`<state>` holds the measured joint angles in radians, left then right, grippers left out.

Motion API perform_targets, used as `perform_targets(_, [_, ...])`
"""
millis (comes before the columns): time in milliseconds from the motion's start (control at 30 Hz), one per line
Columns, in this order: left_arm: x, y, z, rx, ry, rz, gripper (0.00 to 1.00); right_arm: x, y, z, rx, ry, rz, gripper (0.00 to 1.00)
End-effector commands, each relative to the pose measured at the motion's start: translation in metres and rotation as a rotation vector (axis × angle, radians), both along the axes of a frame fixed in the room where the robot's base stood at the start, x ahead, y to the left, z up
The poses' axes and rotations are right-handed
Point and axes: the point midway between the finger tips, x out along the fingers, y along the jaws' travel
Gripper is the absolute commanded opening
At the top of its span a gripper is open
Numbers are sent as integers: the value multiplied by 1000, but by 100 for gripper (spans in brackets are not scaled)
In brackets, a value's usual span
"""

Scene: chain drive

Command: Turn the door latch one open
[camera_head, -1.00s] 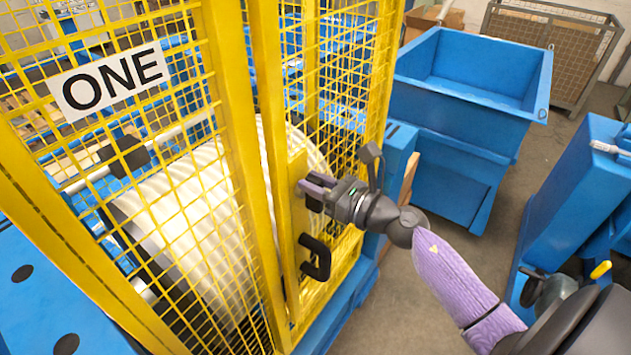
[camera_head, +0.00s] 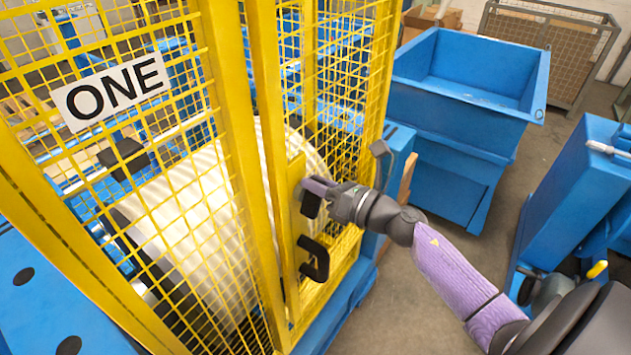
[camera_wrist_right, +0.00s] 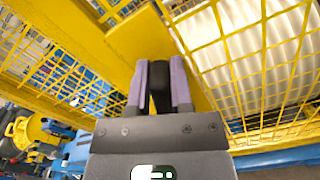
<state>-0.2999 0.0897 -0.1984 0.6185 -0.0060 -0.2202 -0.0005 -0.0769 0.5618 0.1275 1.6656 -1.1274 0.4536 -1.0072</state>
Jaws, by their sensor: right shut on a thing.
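The yellow mesh door carries a white sign reading ONE (camera_head: 111,91). Its black latch (camera_head: 311,205) sits on a yellow plate on the door post, above a black pull handle (camera_head: 314,258). My right gripper (camera_head: 316,187) is at the latch, with its purple fingers on either side of the black latch lever. In the right wrist view the fingers (camera_wrist_right: 161,88) are closed about the dark lever (camera_wrist_right: 160,92), which is partly hidden between them. In the head view the lever points downward beneath the fingers. My left gripper is not in view.
A blue bin (camera_head: 468,83) stands behind and to the right of the cage. A wire-mesh crate (camera_head: 548,45) is at the back. Blue machinery (camera_head: 585,190) stands at the right. Grey floor is clear between them.

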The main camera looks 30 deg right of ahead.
Motion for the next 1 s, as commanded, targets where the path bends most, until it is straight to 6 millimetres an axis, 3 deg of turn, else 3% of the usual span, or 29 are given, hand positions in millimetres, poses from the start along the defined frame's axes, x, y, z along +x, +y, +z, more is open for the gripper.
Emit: perform_targets(1000, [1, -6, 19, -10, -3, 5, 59, 6, -16, -20, 858, 356, -3, 0])
